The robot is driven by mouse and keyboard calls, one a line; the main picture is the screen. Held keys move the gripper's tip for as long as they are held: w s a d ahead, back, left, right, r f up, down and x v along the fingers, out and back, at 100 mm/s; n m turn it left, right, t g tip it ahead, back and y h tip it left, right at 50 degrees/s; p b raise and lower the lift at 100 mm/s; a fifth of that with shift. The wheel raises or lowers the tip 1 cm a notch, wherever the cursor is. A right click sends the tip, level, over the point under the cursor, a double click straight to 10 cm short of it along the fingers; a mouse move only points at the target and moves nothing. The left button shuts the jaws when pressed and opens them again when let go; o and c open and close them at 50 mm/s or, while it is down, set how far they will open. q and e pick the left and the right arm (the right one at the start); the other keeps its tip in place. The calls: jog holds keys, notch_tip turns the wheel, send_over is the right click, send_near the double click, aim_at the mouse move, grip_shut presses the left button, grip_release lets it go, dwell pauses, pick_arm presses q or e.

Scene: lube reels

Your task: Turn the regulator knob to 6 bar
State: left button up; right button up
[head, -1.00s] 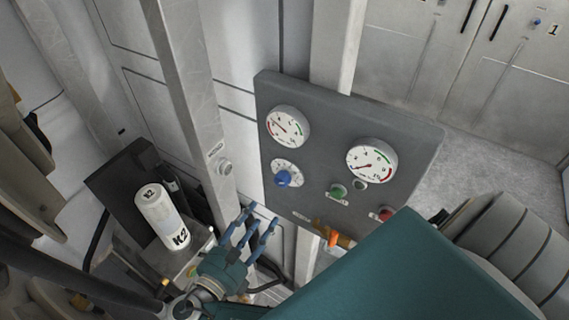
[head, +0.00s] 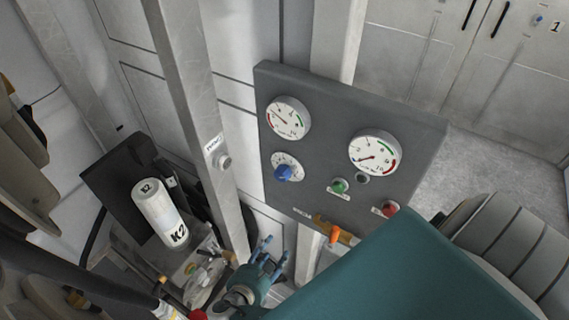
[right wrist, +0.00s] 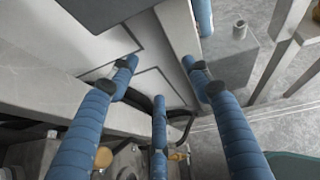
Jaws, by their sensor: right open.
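The regulator knob (head: 284,173) is a small blue knob on a white dial, at the lower left of a dark grey panel (head: 320,160) in the head view. A round gauge (head: 288,118) sits above it and a second gauge (head: 375,152) to its right. The readings are too small to tell surely. My right gripper (head: 273,249), with blue fingers, is below the panel's lower left edge, apart from the knob. In the right wrist view its fingers (right wrist: 160,78) are spread, with nothing between them. The knob does not show there. My left gripper is not in view.
A green button (head: 340,187) and a red button (head: 390,208) sit low on the panel, with an orange lever (head: 334,235) below. A metal post (head: 195,110) stands left of the panel. A white K2 cylinder (head: 160,212) stands farther left.

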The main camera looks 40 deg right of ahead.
jog(key=s+f+m+g+y, duration=0.1)
jog(key=s+f, duration=0.2)
jog(key=f, duration=0.3)
jog(key=s+f+m+g+y+b, duration=0.1)
jog(key=s+f, duration=0.2)
jog(key=f, duration=0.3)
jog(key=shift+d+f+y, duration=0.2)
jog(key=shift+d+y, duration=0.05)
jog(key=shift+y, duration=0.15)
